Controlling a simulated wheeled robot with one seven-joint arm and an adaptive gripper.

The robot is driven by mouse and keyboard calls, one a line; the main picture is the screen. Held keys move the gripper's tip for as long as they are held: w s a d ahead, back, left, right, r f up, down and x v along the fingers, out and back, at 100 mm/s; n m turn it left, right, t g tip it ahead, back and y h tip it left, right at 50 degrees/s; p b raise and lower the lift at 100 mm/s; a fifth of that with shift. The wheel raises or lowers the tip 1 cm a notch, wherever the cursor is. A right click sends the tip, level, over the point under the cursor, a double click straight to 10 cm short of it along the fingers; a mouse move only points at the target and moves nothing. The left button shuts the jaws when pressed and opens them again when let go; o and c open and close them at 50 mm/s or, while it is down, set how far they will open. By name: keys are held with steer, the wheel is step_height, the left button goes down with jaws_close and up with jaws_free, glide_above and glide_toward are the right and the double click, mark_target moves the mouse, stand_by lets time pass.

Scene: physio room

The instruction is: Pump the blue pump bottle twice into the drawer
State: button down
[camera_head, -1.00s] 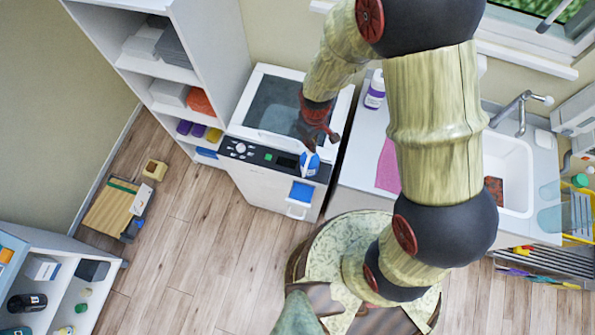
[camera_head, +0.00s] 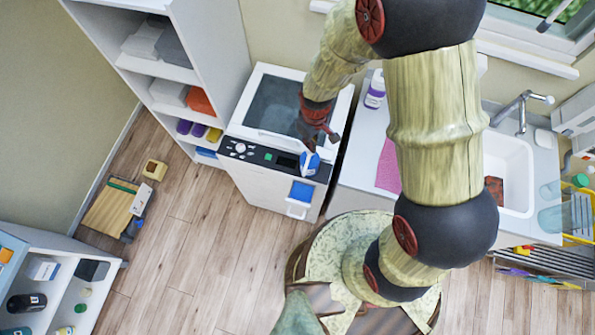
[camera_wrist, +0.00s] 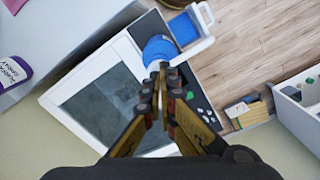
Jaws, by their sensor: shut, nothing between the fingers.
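The blue pump bottle (camera_head: 310,164) stands on the front edge of a white top-opening machine, by its dark control panel. In the wrist view its round blue top (camera_wrist: 158,48) is seen from above, just past my fingertips. The drawer (camera_head: 301,193), with a blue inside, sticks out of the machine's front just below the bottle. The drawer also shows in the wrist view (camera_wrist: 185,28), with a white handle. My gripper (camera_head: 325,137) is shut and empty, its tips over or against the bottle's top. I cannot tell whether they touch.
The machine's dark glass lid (camera_head: 283,105) lies behind the bottle. A counter to the right holds a purple-labelled bottle (camera_head: 375,90), a pink cloth (camera_head: 388,166) and a sink (camera_head: 513,178). A shelf unit (camera_head: 213,38) stands left of the machine.

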steer(key=shift+f+b, duration=1)
steer(key=shift+f, duration=0.4)
steer(key=shift+r, duration=0.15)
steer(key=shift+r+p, duration=1.15)
steer(key=shift+r, duration=0.4)
step_height(320, 180, up, 6)
steer(key=p, duration=0.4)
